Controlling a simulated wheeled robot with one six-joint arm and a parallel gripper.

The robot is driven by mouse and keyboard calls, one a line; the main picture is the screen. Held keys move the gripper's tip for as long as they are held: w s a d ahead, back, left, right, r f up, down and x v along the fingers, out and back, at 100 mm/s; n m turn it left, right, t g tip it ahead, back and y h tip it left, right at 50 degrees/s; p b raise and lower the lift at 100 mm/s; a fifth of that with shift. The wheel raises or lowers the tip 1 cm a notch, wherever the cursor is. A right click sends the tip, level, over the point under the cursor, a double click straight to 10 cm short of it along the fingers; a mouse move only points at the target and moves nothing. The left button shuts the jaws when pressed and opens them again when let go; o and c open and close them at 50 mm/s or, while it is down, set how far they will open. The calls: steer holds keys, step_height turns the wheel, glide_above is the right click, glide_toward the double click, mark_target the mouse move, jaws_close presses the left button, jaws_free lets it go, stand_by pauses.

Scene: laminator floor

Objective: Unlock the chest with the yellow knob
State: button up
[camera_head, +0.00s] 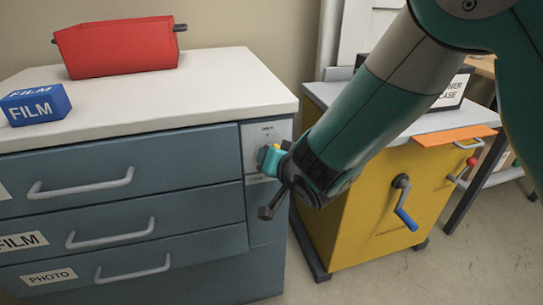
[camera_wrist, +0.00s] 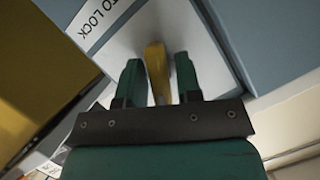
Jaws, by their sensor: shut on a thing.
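The chest (camera_head: 120,190) is a blue-grey cabinet with several drawers and a pale top. A light plate (camera_head: 254,139) is on its front at the upper right corner. My gripper (camera_head: 273,162) is at this plate, shut on the yellow knob. In the wrist view the yellow knob (camera_wrist: 156,65) stands between the two teal fingers of my gripper (camera_wrist: 158,80). A label (camera_wrist: 95,20) ending in "TO LOCK" shows on the plate there. The head view shows little of the knob behind my gripper.
A red bin (camera_head: 118,47) and a blue FILM box (camera_head: 35,105) are on the chest top. A yellow cabinet (camera_head: 370,205) with a blue-handled crank (camera_head: 405,205) and an orange flap (camera_head: 453,135) stands close on the right. Floor is clear at the lower right.

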steer(key=shift+n+h+b, duration=0.5)
steer(key=shift+n+h, duration=0.1)
steer(key=shift+n, duration=0.3)
steer(key=shift+n+t+h+b, duration=0.3)
steer(key=shift+n+h+b, duration=0.15)
steer(key=shift+n+h, duration=0.35)
steer(key=shift+c, duration=0.4)
steer(key=shift+r+n, duration=0.1)
steer(key=shift+n, duration=0.2)
steer(key=o, duration=0.7)
steer(key=shift+w, duration=0.1)
steer(key=b+v, duration=0.1)
steer(key=v, duration=1.6)
steer(key=shift+s, duration=0.25)
